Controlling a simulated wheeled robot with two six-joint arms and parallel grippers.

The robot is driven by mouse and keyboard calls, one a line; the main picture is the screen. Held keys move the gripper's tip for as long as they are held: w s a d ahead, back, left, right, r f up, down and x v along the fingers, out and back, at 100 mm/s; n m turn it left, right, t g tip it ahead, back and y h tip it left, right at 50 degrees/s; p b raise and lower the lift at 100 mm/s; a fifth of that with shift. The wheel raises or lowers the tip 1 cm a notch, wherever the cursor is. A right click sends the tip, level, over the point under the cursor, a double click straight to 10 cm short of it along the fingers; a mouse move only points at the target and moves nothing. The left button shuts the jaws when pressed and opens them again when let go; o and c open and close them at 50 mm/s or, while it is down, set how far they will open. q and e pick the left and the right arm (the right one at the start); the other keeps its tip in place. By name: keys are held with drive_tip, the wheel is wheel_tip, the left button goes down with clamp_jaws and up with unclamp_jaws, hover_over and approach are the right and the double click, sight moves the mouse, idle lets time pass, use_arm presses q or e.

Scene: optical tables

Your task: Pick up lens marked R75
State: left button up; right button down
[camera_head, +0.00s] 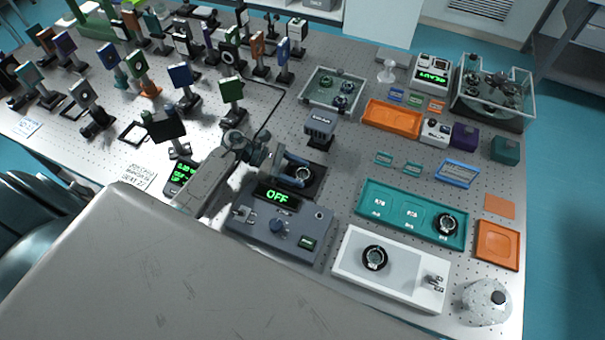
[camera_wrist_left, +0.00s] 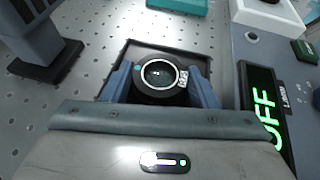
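A round black-rimmed lens (camera_head: 303,174) sits at a dark square tray, seen up close in the left wrist view (camera_wrist_left: 158,74). A small white label is on its rim, too small to read. My left gripper (camera_head: 295,171) has its two blue fingers on either side of this lens, close to its rim; I cannot tell if they press on it. Another black-ringed lens (camera_head: 445,224) lies in the teal tray (camera_head: 377,219), and one more (camera_head: 375,257) is on the white tray (camera_head: 345,268). Their marks are not readable. My right gripper is out of view.
A grey box with a green OFF display (camera_head: 278,196) stands directly in front of the dark tray (camera_wrist_left: 195,60). A grey post mount (camera_head: 320,128) stands just behind. Many mounted optics crowd the left half. An orange tray (camera_head: 391,118) lies farther back.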

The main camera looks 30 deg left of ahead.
use_arm(q)
drive_tip(key=shift+c, duration=0.9)
drive_tip(key=shift+r, duration=0.15)
